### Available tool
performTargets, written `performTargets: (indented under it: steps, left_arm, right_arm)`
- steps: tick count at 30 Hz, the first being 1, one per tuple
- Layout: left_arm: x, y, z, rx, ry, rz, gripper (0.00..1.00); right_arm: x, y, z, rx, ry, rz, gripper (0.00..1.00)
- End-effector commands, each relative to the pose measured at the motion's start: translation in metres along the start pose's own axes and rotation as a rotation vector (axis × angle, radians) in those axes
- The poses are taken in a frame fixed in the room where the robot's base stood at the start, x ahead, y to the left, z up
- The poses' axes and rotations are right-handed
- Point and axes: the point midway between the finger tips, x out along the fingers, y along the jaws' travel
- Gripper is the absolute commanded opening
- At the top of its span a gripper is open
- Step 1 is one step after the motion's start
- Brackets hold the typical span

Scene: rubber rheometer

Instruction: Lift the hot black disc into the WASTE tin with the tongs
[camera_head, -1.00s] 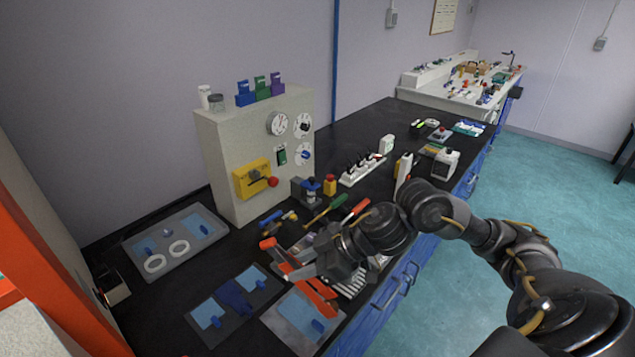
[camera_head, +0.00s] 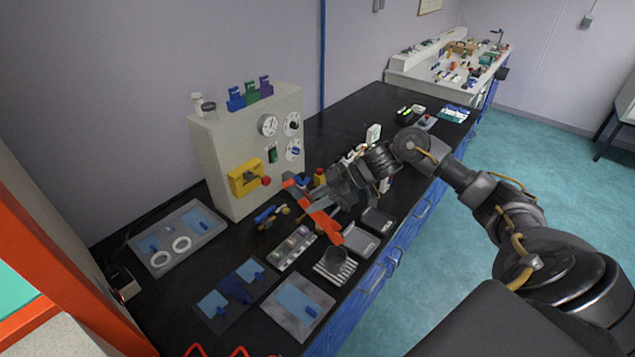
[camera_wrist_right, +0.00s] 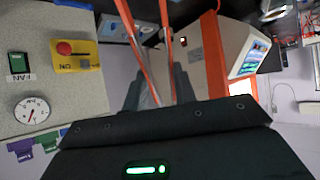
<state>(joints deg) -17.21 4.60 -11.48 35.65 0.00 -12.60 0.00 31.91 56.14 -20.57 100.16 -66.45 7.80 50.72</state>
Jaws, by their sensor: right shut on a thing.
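My right gripper (camera_head: 338,192) is shut on orange-red tongs (camera_head: 322,222), held above the bench in front of the beige machine (camera_head: 236,138). In the right wrist view the two tong arms (camera_wrist_right: 133,38) run away from my gripper (camera_wrist_right: 157,92), spread apart. I see nothing between them. I cannot read any WASTE label or tell which container is the tin. I cannot make out the hot black disc. My left gripper is out of view.
The machine's yellow panel (camera_head: 245,177) with a red knob faces the tongs. A grey tray with two white rings (camera_head: 182,244) lies left. Blue-marked mats (camera_head: 297,300) and a small parts tray (camera_head: 292,248) lie in front.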

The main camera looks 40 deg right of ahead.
Motion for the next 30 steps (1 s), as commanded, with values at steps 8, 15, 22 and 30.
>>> performTargets:
  steps: [8, 15, 22, 30]
  left_arm:
    - [-0.005, 0.000, 0.001, 0.000, -0.003, 0.000, 0.85]
    - [-0.004, 0.000, 0.001, 0.000, -0.003, 0.000, 0.85]
    - [0.006, 0.000, 0.002, 0.000, -0.003, 0.000, 0.85]
    - [0.034, 0.001, 0.005, 0.000, -0.003, 0.000, 0.85]
  right_arm:
    - [-0.006, 0.006, -0.001, -0.004, 0.000, -0.005, 0.00]
    - [-0.005, 0.006, 0.000, -0.004, 0.000, -0.004, 0.00]
    - [0.001, 0.006, 0.008, -0.003, 0.000, -0.004, 0.00]
    - [0.017, 0.005, 0.031, -0.003, 0.000, -0.004, 0.00]
